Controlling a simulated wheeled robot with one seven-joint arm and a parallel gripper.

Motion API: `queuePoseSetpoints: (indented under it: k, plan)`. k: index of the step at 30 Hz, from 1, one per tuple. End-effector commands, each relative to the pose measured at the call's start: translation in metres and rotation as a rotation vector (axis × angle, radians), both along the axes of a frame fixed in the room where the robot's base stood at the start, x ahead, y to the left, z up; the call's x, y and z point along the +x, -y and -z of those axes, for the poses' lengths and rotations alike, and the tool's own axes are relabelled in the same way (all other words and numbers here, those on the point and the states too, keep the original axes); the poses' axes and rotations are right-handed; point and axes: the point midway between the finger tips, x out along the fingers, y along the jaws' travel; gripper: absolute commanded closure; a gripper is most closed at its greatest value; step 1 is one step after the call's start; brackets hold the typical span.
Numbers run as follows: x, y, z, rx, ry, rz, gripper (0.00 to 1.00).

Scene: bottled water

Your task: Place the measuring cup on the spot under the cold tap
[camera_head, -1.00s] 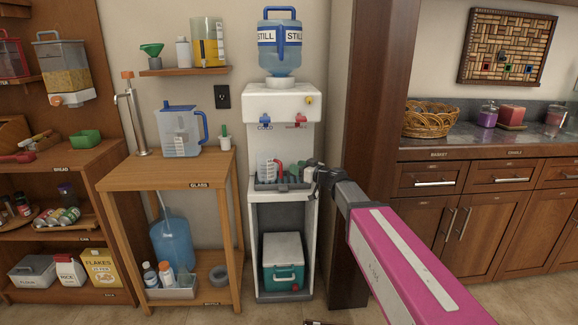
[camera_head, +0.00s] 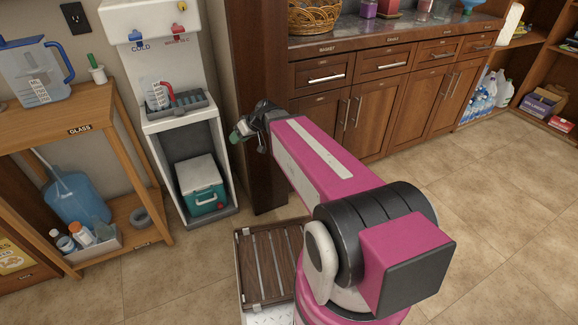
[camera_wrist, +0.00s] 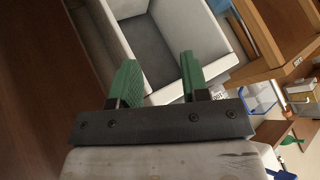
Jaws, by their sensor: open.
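The clear measuring cup (camera_head: 155,96) with a red handle stands upright on the left part of the dispenser's grey drip tray (camera_head: 185,106). It is below the blue cold tap (camera_head: 136,37), and the handle points right, toward the red tap (camera_head: 179,29). My gripper (camera_head: 240,132) is right of the dispenser, in front of the brown post, apart from the cup. In the wrist view its green fingers (camera_wrist: 158,80) are spread with nothing between them. The cup cannot be made out in the wrist view.
A wooden stand (camera_head: 62,110) left of the dispenser holds a blue-handled pitcher (camera_head: 36,75). A teal cooler (camera_head: 203,186) sits in the dispenser's lower bay. The brown post (camera_head: 250,60) is close to my gripper. Tiled floor (camera_head: 480,200) is free on the right.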

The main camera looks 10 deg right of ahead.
Motion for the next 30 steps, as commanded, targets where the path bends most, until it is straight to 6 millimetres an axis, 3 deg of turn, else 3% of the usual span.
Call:
queuePoseSetpoints:
  k: [3, 6, 12, 18, 30]
  plan:
    - [-0.038, 0.054, 0.038, -0.171, -0.197, 0.137, 0.58]
    - [-0.065, 0.096, 0.062, -0.312, -0.328, 0.27, 0.58]
    - [-0.102, 0.155, 0.083, -0.517, -0.471, 0.487, 0.58]
    - [-0.111, 0.173, 0.086, -0.578, -0.501, 0.56, 0.58]
    - [-0.11, 0.172, 0.086, -0.576, -0.499, 0.558, 0.58]
